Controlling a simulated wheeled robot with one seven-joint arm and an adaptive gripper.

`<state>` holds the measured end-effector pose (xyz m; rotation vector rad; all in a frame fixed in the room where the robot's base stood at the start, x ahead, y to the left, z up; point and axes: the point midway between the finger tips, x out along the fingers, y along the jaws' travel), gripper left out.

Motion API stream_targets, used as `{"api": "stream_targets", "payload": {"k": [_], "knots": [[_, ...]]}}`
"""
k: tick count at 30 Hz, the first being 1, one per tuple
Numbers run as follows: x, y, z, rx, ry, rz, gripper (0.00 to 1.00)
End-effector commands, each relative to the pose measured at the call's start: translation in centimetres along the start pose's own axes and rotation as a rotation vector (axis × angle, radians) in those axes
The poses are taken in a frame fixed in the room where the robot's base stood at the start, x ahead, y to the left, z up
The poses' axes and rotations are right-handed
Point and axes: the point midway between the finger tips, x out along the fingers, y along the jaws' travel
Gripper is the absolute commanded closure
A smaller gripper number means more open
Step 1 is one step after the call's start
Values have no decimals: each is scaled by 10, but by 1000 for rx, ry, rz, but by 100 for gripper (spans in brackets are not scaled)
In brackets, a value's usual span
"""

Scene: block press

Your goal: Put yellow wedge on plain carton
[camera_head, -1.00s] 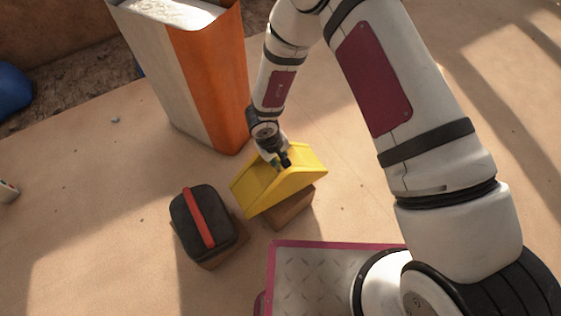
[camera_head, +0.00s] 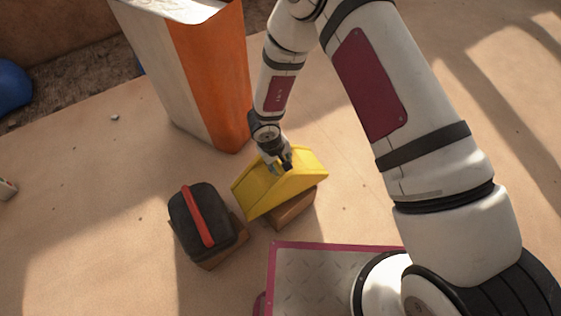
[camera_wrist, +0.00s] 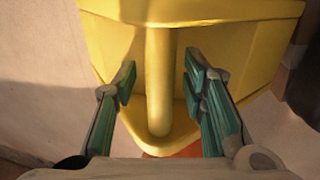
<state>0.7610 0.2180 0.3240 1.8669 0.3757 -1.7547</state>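The yellow wedge (camera_head: 262,186) sits over a brown carton (camera_head: 294,209) in the head view; it covers most of the carton's top and appears to rest on it, slightly overhanging. My gripper (camera_head: 283,162) is at the wedge's upper part. In the wrist view the wedge (camera_wrist: 220,42) fills the upper middle, and its upright yellow rib stands between my two green-padded fingers (camera_wrist: 160,97). The fingers are apart, with gaps showing on both sides of the rib. The wedge's underside is hidden.
A black block with a red strip (camera_head: 200,218) stands on another brown carton (camera_head: 226,257), left of the wedge. A tall orange and white box (camera_head: 208,75) stands behind. A purple-edged metal plate (camera_head: 310,270) is in front. Open floor lies left and right.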

Motion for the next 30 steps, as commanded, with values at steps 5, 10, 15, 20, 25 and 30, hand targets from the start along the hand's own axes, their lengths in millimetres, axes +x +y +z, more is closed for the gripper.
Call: {"api": "stream_targets", "payload": {"k": [5, 10, 15, 20, 25, 30], "knots": [[-1, 0, 0, 0, 0, 0, 62], [-19, 1, 0, 1, 1, -2, 62], [-52, 1, 0, 2, 1, -2, 62], [-84, 2, 0, 1, 1, -1, 62], [-108, 1, 0, 1, 0, -1, 62], [-120, 1, 0, 1, -1, 0, 62]]}}
